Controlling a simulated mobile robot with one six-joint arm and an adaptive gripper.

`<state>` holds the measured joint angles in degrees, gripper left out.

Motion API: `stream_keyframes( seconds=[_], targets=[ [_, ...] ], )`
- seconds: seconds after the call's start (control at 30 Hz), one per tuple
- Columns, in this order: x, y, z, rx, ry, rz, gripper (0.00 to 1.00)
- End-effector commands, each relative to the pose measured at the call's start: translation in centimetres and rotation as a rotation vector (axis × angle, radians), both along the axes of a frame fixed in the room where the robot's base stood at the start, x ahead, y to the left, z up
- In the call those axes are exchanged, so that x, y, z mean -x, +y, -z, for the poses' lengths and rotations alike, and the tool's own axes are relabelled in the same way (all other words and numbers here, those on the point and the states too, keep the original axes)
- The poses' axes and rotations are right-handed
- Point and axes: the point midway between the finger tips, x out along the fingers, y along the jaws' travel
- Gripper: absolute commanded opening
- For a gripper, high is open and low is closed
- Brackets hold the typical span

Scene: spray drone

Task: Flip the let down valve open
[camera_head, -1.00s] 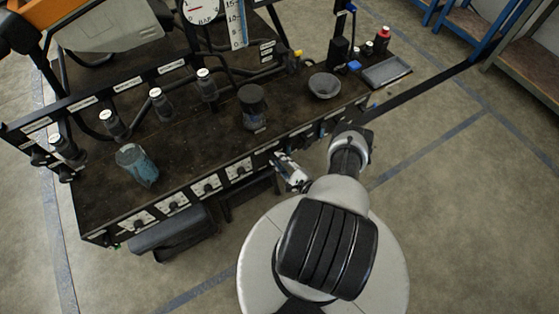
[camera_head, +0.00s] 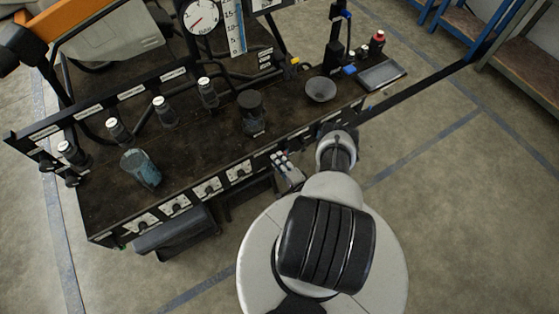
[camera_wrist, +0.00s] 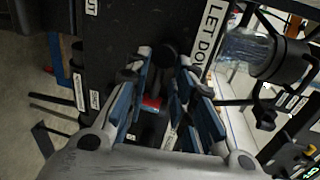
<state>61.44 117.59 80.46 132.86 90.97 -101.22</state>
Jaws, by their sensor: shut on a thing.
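The LET DOWN label (camera_wrist: 208,40) is on the dark panel in the wrist view. Beside it, a dark round valve body (camera_wrist: 164,53) sits at my fingertips, with a small red part (camera_wrist: 152,103) lower down between the fingers. My gripper (camera_wrist: 163,66) has blue-padded fingers on both sides and is shut on the let down valve. The fingers hide much of its lever, so its exact angle is unclear. In the head view my gripper (camera_head: 286,168) is at the bench's front edge, and my arm covers part of the panel there.
The bench (camera_head: 205,135) carries a blue-grey cup (camera_head: 141,168), a dark canister (camera_head: 251,112), a bowl (camera_head: 321,90) and a tray (camera_head: 382,77). A pressure gauge (camera_head: 202,15) stands behind. In the wrist view a clear container (camera_wrist: 246,48) is right of the label.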

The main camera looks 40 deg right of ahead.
Motion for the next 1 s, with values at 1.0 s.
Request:
stream_keyframes(
  seconds=[1.0],
  targets=[
    [0.02, 0.06, -0.04, 0.05, 0.014, 0.0, 0.29]
  ],
)
